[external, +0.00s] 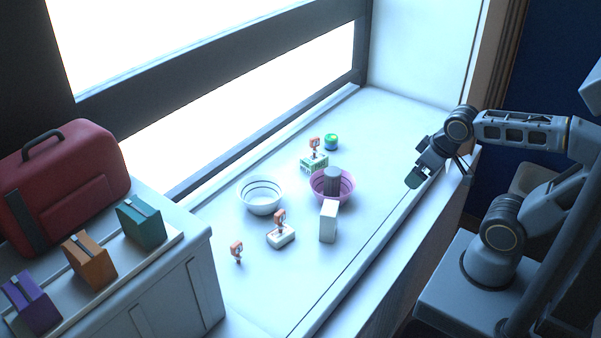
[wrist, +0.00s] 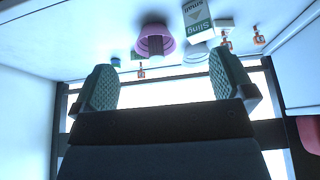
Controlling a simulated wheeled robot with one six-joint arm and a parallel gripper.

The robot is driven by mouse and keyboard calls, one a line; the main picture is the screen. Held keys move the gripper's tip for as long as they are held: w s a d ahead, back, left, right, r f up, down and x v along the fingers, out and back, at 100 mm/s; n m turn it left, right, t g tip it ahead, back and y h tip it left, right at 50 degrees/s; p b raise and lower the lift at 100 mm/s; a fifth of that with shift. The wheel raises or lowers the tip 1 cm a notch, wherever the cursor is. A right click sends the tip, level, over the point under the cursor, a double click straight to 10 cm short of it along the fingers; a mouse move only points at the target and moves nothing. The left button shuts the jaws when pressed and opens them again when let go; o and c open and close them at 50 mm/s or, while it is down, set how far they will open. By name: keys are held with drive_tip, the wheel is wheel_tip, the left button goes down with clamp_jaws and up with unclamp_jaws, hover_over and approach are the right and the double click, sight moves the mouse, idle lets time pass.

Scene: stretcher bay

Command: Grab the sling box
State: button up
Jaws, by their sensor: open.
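The sling box (external: 328,222) is a white upright box on the white sill, in front of the pink bowl. My gripper (external: 436,172) is above the sill's right edge, well to the right of the box. In the wrist view my gripper (wrist: 163,68) has its two padded fingers spread wide with nothing between them; the box lies beyond the right finger, apart from it.
The pink bowl (external: 350,191) holding a dark cylinder (external: 332,180) stands close behind the box. The sill's front right is clear.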

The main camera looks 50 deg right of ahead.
wheel_tip(320, 180, down, 3)
drive_tip(key=w+a+g, duration=0.1)
drive_tip(key=n+g+b, duration=0.3)
drive_tip(key=n, duration=0.1)
hover_over(330, 207)
wheel_tip(330, 207, down, 4)
drive_tip(key=shift+n+g, duration=0.3)
drive_tip(key=f, duration=0.7)
drive_tip(key=shift+w+a+f+p, duration=0.1)
drive_tip(key=shift+a+f+p, duration=0.15)
drive_tip(key=shift+f+p, duration=0.1)
drive_tip(key=shift+d+f+p, duration=0.15)
drive_tip(key=shift+f+p, duration=0.6)
drive_tip(key=shift+f, duration=1.9)
drive_tip(key=c, duration=0.9)
drive_tip(key=shift+c, duration=0.3)
drive_tip(key=shift+r, duration=0.15)
